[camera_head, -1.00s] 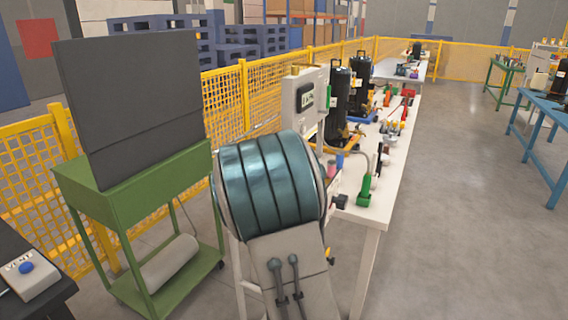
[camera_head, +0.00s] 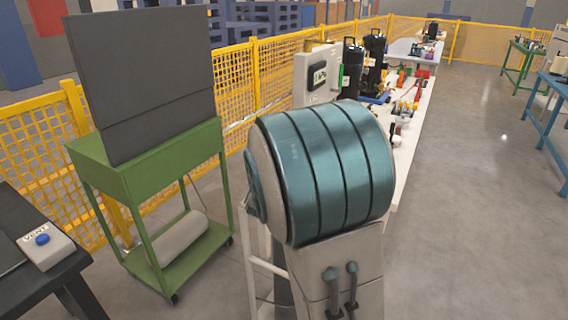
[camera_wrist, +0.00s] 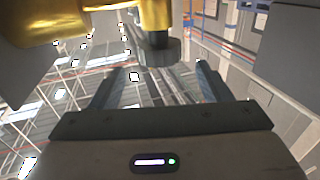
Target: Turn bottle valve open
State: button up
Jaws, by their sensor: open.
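In the wrist view, a brass-coloured valve body (camera_wrist: 85,20) fills the upper left, with a dark ribbed round knob (camera_wrist: 158,51) hanging below it. My gripper (camera_wrist: 158,76) points up the picture with its two dark fingers apart, one to each side of the knob's line. The knob shows near the fingertips and between them in the picture; I cannot tell whether it lies within their depth or touches them. The gripper looks empty. In the head view my teal arm link hides my gripper and the valve.
A green cart (camera_head: 145,165) with a dark panel (camera_head: 143,80) stands left, a grey cylinder (camera_head: 178,238) on its lower shelf. A VENT button box (camera_head: 45,248) sits on a dark table. A white bench (camera_head: 405,165) runs behind my arm.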

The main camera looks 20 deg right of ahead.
jog(key=v, duration=0.5)
jog(key=shift+s+a, duration=0.15)
jog(key=shift+s, duration=0.05)
jog(key=s+a+f+n+g+y+p, duration=0.1)
jog(key=s+a+n+g+y+p, duration=0.4)
jog(key=s+a+y, duration=0.5)
jog(key=s+f+n+g+p, duration=0.1)
jog(key=s+g, duration=0.5)
jog(key=s, duration=0.8)
jog(key=shift+s+a+n+g+y, duration=0.3)
jog(key=shift+s+n+g, duration=0.1)
jog(key=shift+n, duration=0.1)
jog(key=shift+f, duration=0.1)
dwell(0.5)
